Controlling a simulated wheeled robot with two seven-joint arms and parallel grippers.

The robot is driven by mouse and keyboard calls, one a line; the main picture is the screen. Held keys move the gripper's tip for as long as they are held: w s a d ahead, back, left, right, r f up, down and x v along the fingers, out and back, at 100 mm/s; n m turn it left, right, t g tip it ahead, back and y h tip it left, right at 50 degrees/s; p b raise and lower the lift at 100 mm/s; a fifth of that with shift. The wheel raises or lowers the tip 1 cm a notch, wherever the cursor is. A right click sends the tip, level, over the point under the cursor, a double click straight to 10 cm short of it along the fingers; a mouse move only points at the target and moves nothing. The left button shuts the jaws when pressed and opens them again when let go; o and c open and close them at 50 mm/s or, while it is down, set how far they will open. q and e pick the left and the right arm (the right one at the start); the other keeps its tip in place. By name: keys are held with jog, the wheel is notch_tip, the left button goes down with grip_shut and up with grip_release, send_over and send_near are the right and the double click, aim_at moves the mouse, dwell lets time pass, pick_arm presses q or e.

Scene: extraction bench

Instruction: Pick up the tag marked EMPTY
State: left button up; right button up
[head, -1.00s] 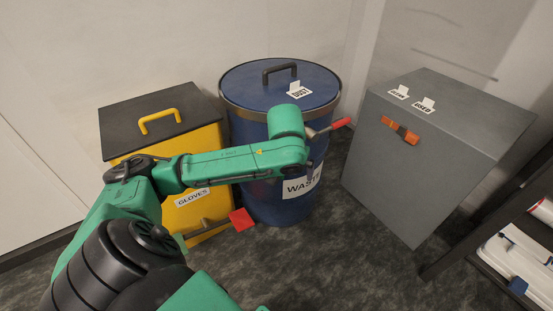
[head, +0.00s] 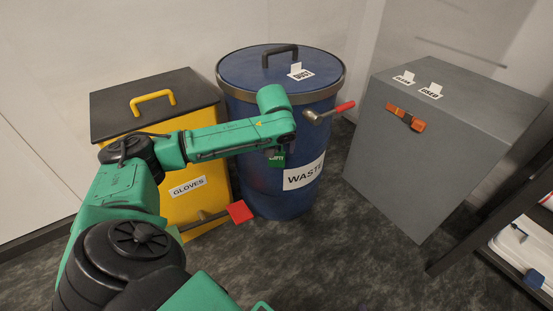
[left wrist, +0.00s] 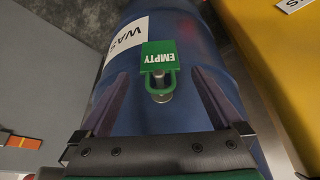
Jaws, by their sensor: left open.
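The green tag marked EMPTY (left wrist: 158,56) hangs by its loop on a metal peg (left wrist: 160,85) on the side of the blue WASTE drum (left wrist: 178,25). In the head view the tag (head: 277,160) shows partly, just under the end of my left arm, against the drum (head: 262,190). My left gripper (left wrist: 161,75) is open and empty, its two dark fingers pointing at the drum with the tag between them in the picture. I cannot tell how far the fingertips are from the tag. In the head view my left arm hides the gripper. My right gripper is not in view.
A yellow GLOVES bin (head: 200,205) with a red pedal (head: 240,212) stands left of the drum. A red-handled lever (head: 330,112) juts from the drum's right side. A grey cabinet (head: 400,160) with an orange latch (head: 406,118) stands right. A shelf rack (head: 480,210) is far right.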

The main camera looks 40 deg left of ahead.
aim_at(277, 155)
pick_arm(q)
jog(key=shift+x, duration=1.25)
jog(key=shift+s+d+r, duration=0.1)
jog(key=shift+r, duration=0.05)
jog(key=shift+c, duration=0.3)
jog(key=c, duration=1.3)
